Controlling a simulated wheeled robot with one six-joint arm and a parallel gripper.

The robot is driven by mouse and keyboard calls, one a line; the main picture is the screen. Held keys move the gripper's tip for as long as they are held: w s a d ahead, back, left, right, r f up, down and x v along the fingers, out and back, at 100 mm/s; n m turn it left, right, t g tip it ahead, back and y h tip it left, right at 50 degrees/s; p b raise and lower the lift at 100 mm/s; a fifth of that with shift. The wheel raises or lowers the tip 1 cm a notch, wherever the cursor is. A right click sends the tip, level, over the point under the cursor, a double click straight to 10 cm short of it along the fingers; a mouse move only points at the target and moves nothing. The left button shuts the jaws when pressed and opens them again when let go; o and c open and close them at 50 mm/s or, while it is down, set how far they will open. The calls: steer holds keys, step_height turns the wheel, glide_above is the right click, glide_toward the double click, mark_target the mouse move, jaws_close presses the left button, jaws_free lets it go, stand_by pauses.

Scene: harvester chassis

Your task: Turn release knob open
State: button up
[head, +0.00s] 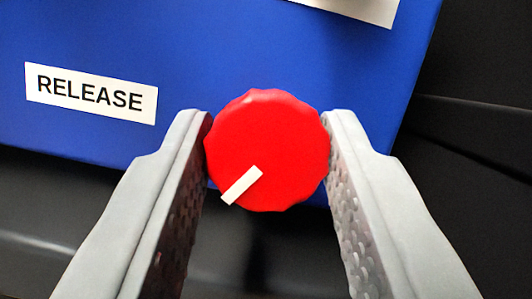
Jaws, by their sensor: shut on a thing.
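The red release knob (268,135) is round with a scalloped edge and sits on the blue panel (210,50), near its lower edge. A white pointer mark on the knob points to the lower left in the picture. My gripper (267,148) is shut on the knob, one grey finger at its left side and one at its right. The textured inner pads face the knob. The knob's stem and back are hidden.
A white label reading "RELEASE" (91,93) is on the panel to the left of the knob. Part of another white label (365,8) shows at the top edge. Dark surfaces (480,130) lie to the right of the panel and below it.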

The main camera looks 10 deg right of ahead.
steer(key=n+y, duration=0.1)
steer(key=n, duration=0.1)
steer(key=n+g+y, duration=0.1)
steer(key=n, duration=0.2)
steer(key=n+y, duration=0.1)
steer(key=n, duration=0.2)
steer(key=shift+s+d+f+g+y, duration=0.1)
steer(key=shift+f+g+y, duration=0.05)
steer(key=shift+g+y, duration=0.15)
steer(key=shift+n, duration=0.5)
steer(key=o, duration=1)
steer(key=v, duration=1.7)
steer(key=shift+d, duration=0.2)
steer(key=shift+s, duration=0.1)
